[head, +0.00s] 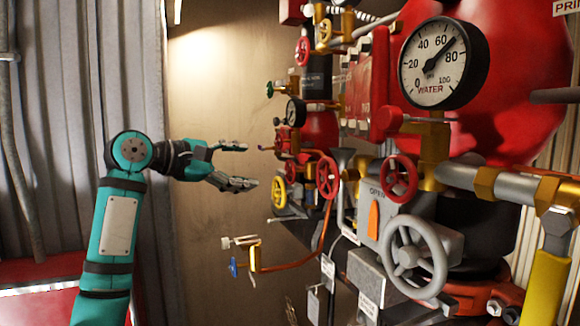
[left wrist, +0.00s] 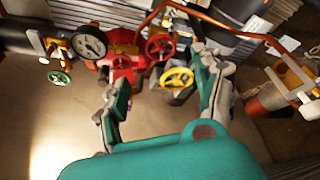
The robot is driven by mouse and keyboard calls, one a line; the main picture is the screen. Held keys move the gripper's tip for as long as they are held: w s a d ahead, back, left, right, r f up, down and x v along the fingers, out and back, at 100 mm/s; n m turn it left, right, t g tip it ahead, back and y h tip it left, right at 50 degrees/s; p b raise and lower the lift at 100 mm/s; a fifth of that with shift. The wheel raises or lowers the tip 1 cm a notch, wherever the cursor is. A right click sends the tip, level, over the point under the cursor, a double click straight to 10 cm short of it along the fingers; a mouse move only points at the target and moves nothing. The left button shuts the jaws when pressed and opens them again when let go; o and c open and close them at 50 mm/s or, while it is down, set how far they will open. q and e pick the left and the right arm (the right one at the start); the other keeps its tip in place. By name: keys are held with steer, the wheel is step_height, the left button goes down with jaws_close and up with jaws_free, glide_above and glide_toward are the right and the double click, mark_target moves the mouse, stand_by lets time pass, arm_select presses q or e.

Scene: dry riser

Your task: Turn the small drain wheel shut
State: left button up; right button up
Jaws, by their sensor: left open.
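Several small handwheels show, and I cannot tell for sure which one is the drain wheel. A yellow wheel (head: 279,192) sits low on the far pipework, with a red wheel (head: 327,177) to its right. A blue wheel (head: 233,267) is on a low brass valve at the end of a copper pipe. My left gripper (head: 250,166) is open and empty, left of the yellow wheel, fingers pointing right. In the left wrist view the yellow wheel (left wrist: 177,79) appears between the open fingers, beyond them, and the red wheel (left wrist: 160,47) is above it. My right gripper is not in view.
A large grey handwheel (head: 412,258), a water gauge (head: 437,63) and a red vessel (head: 520,100) crowd the right. A small green wheel (head: 269,89) is higher on the far pipework. The bare wall (head: 215,90) behind my left gripper is clear.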

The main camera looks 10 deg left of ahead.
mark_target(288, 172)
arm_select(q)
steer(key=p+x, duration=0.5)
steer(key=x, duration=0.6)
steer(key=shift+w+d, duration=0.15)
steer(key=shift+w, duration=0.1)
steer(key=shift+p+x, duration=0.4)
steer(key=shift+x, duration=0.5)
steer(key=shift+w+d+f, duration=0.15)
steer(key=shift+w+f, duration=0.1)
steer(key=shift+w, duration=0.15)
steer(key=c, duration=0.9)
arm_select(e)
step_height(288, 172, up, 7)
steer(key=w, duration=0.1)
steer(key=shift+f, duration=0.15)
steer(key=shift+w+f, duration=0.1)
